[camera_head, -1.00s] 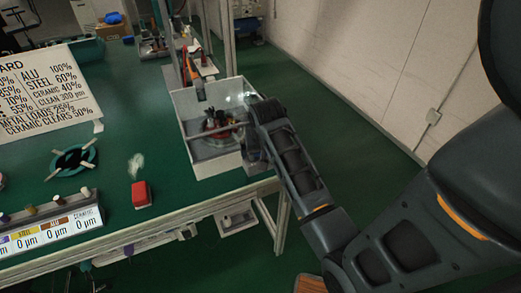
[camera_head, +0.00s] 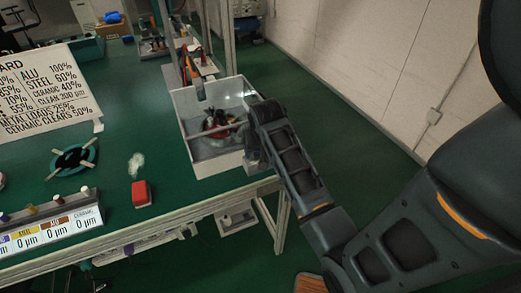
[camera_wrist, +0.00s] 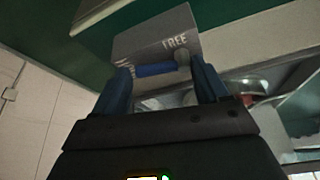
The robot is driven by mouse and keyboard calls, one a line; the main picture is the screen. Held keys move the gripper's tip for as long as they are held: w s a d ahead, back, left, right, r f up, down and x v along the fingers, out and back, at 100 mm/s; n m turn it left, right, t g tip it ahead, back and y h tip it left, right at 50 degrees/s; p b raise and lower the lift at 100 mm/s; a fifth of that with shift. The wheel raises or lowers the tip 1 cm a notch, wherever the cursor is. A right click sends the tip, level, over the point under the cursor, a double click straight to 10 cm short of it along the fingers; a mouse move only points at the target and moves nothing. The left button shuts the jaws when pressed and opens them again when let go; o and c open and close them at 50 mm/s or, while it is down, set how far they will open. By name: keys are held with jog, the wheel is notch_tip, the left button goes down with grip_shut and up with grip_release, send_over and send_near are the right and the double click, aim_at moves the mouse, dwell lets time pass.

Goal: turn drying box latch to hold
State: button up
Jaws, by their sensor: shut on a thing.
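The drying box (camera_head: 214,160) is a white open-topped box at the right end of the green bench, with a dark and red object inside. In the wrist view, a grey latch plate (camera_wrist: 150,42) reads "FREE", with a second marking at left partly hidden by my finger. A blue latch handle (camera_wrist: 156,70) with a grey round end lies across between my fingers. My gripper (camera_wrist: 163,84) is shut on this handle. In the head view, my gripper (camera_head: 253,158) is at the box's right side, and the latch is hidden behind my arm.
The green bench (camera_head: 110,190) holds a red block (camera_head: 141,193), a dark round fixture (camera_head: 73,159), a printed card (camera_head: 45,90) and a row of displays (camera_head: 50,228). Metal posts stand behind the box. Open floor and a white wall lie to the right.

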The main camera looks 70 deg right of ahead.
jog(key=shift+d+n+t+y, duration=0.15)
jog(key=shift+d+n+t, duration=0.05)
jog(key=shift+n, duration=0.55)
jog(key=shift+d+n+t+y, duration=0.15)
jog(key=shift+d+n+t, duration=0.05)
jog(key=shift+n, duration=0.55)
jog(key=o, duration=1.1)
jog(key=shift+c, duration=0.2)
jog(key=shift+w, duration=0.1)
jog(key=shift+r, duration=0.1)
jog(key=v, duration=0.7)
jog(key=shift+r, duration=0.25)
jog(key=shift+a, duration=0.2)
